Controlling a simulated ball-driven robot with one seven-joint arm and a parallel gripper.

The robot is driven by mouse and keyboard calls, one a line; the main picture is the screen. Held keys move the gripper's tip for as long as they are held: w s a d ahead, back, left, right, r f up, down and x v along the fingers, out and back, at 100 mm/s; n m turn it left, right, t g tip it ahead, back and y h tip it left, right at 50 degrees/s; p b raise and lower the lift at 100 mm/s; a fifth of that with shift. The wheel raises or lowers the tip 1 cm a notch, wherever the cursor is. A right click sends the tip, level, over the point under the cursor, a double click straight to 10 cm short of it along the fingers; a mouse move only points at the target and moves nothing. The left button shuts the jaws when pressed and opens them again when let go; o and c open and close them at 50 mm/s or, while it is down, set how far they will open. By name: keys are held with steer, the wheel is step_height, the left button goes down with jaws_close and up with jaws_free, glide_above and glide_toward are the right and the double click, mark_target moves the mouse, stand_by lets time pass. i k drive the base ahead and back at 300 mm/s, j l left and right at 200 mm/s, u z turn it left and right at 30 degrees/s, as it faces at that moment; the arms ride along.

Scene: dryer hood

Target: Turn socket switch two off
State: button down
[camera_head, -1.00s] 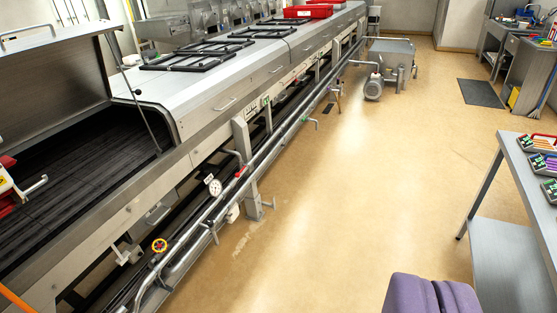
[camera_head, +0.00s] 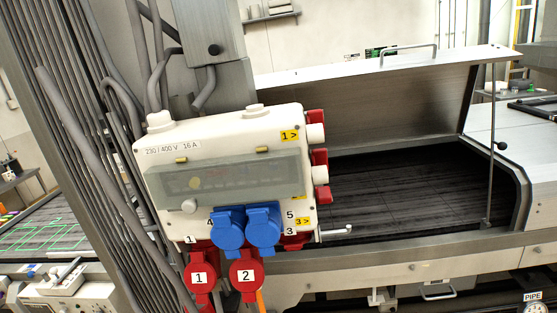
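A white socket box (camera_head: 222,125) marked "230 / 400 V 16 A" hangs left of centre in front of the machine. Two red round socket covers labelled 1 (camera_head: 200,279) and 2 (camera_head: 246,271) hang below it. Two blue socket covers (camera_head: 246,229) sit above these, near labels 4 and 5. On the box's right side are several red and white knob-like parts (camera_head: 319,160), with yellow labels "1>" and "3>". A third yellow label between them is mostly hidden. I cannot tell the position of switch two. My gripper is not in view.
A small metal lever (camera_head: 335,230) juts from the box's lower right. Thick grey cables (camera_head: 130,130) run down at left. Behind, the machine's hood (camera_head: 370,105) stands open over a dark bed (camera_head: 400,195). A gauge labelled PIPE (camera_head: 533,307) is at lower right.

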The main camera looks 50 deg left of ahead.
mark_target(319, 157)
steer(key=i+l+u, duration=0.15)
steer(key=l+u, duration=0.25)
steer(key=i+l+u, duration=0.1)
steer(key=l+u, duration=0.3)
steer(key=i+l+u, duration=0.1)
steer(key=l+u, duration=0.95)
steer(key=l, duration=0.25)
steer(key=i+z, duration=0.4)
steer(key=i, duration=0.4)
